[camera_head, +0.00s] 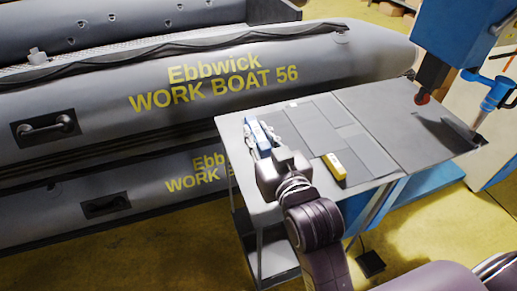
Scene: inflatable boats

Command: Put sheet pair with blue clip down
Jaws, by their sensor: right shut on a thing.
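My right gripper (265,148) is over the left end of the grey table (232,122), low above its top or touching it; I cannot tell which. It is shut on the sheet pair with the blue clip. The blue clip (257,133) shows just beyond the fingers, with small pale parts beside it. The sheets themselves are mostly hidden by the gripper or hard to tell from the grey top. My left gripper is not in view.
Flat grey pieces (310,117) lie on the table's middle. A yellow block (334,166) sits near its front edge. A larger grey panel (400,125) covers the right part. A blue-handled tool (490,95) stands at the right end. Grey inflatable boats (120,100) lie behind.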

